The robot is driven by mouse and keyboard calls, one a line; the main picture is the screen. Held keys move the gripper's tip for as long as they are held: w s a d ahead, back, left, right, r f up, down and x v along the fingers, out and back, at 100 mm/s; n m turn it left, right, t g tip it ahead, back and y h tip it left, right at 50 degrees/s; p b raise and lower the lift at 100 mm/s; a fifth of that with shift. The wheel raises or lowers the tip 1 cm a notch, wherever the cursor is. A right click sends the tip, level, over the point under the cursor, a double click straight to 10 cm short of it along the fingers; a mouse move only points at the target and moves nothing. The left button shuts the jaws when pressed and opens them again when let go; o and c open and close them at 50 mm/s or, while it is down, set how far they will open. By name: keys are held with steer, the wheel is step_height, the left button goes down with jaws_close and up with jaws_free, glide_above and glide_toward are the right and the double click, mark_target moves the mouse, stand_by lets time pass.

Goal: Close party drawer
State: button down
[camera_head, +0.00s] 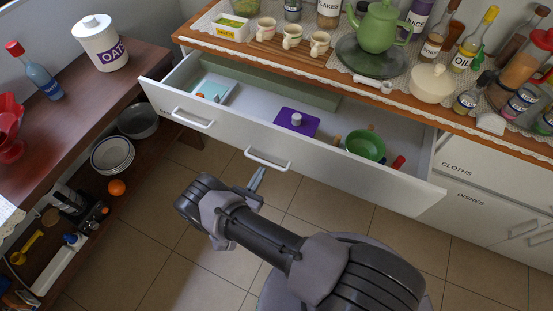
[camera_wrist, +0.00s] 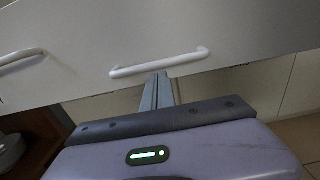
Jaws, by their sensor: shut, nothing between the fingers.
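The wide white drawer (camera_head: 345,176) under the counter is pulled out. It holds a green bowl (camera_head: 365,146), a purple item with a small pale object on it (camera_head: 296,124), a light blue tray (camera_head: 214,89) and a long green box. Its front has two white handles, one at left (camera_head: 193,118) and one in the middle (camera_head: 267,161). My gripper (camera_head: 257,178) is shut and empty, just in front of and below the middle handle. In the wrist view the closed fingers (camera_wrist: 160,80) point at the drawer front, by the handle (camera_wrist: 160,65); I cannot tell whether they touch.
The counter (camera_head: 290,55) above is crowded with cups, a green teapot (camera_head: 379,27) and bottles. A wooden shelf unit (camera_head: 80,95) stands at left, with an orange (camera_head: 116,187) and bowls. Closed drawers (camera_head: 485,190) labelled CLOTHS and DISHES are at right. Tiled floor is clear.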

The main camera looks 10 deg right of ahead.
steer(key=shift+w+d, duration=0.1)
stand_by(0.3)
steer(key=shift+b+x, duration=0.3)
steer(key=shift+x, duration=0.55)
steer(key=x, duration=1.9)
steer(key=shift+w+d+r, duration=0.1)
steer(key=shift+x, duration=1.5)
steer(key=p+v, duration=0.2)
steer(key=v, duration=0.7)
steer(key=shift+p, duration=0.3)
